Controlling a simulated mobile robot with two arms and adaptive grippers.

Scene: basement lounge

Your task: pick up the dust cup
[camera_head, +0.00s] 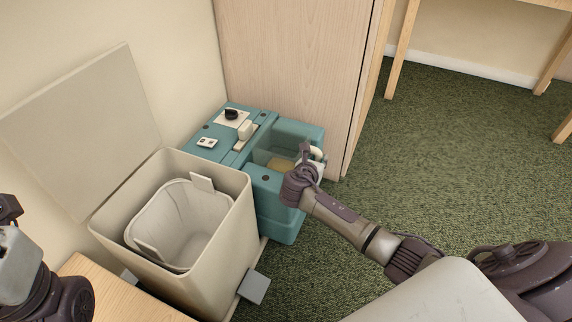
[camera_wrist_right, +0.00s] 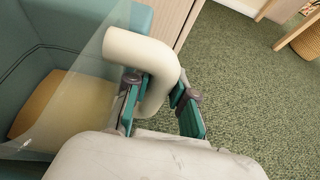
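The dust cup has a thick cream bent handle (camera_wrist_right: 150,58) and a clear wall (camera_wrist_right: 88,85). Its handle also shows in the head view (camera_head: 317,153). The cup sits at the open recess of a teal station, with a tan patch seen through or beside it. My right gripper (camera_head: 306,165) is at the handle. In the wrist view, the right gripper's fingers (camera_wrist_right: 162,92) lie on both sides of the handle, their tips against it. My left gripper (camera_head: 12,235) is partly in view at the left edge, away from the cup; its fingers do not show clearly.
The teal station (camera_head: 277,225) stands against a wooden cabinet (camera_head: 290,65). A cream bin (camera_head: 215,240) with its lid (camera_head: 85,125) raised and an inner bucket (camera_head: 185,222) stands left of it. Green carpet (camera_head: 450,160) is free on the right. A wooden surface (camera_head: 110,295) is at lower left.

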